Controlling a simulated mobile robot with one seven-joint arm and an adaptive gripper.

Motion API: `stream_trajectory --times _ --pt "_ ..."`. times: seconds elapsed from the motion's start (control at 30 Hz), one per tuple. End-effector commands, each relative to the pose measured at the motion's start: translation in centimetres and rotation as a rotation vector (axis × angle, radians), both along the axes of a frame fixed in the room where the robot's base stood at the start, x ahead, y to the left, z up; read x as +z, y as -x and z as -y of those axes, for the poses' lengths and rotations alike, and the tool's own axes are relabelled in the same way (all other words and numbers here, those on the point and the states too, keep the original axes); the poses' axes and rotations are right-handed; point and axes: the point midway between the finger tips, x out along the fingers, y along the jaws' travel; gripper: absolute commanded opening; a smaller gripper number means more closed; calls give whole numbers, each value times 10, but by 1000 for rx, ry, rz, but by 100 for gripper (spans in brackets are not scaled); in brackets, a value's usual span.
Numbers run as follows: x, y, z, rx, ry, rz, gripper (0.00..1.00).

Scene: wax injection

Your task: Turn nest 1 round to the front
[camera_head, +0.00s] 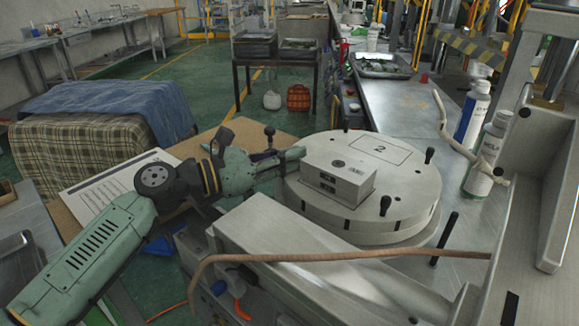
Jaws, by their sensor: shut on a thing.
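The round pale turntable (415,190) stands right of centre. Its top bears a plate marked "2" (380,149) on the far side and a block-shaped metal mould (338,168) nearer me. Black pegs stand around its rim, one at the far side (346,116), one at the right (429,155) and one at the near side (385,205). No "1" marking shows. My gripper (276,159) reaches in from the left to the turntable's left edge. It is shut on what seems to be a peg there; the contact is mostly hidden.
A slanted metal machine housing (310,245) and a brown hose (340,257) lie in front of the turntable. A black post (445,238) stands at its near right. White bottles (484,155) and a bent pipe (455,140) stand to the right. A printed sheet (120,185) lies left.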

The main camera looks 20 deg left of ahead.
Motion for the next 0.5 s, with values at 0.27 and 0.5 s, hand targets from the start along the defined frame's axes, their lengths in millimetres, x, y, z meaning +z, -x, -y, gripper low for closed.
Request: stream_trajectory --times 0.27,0.5 --pt "0 5 2 -1 -1 -2 0" --pt "0 4 2 -1 -1 -1 17"
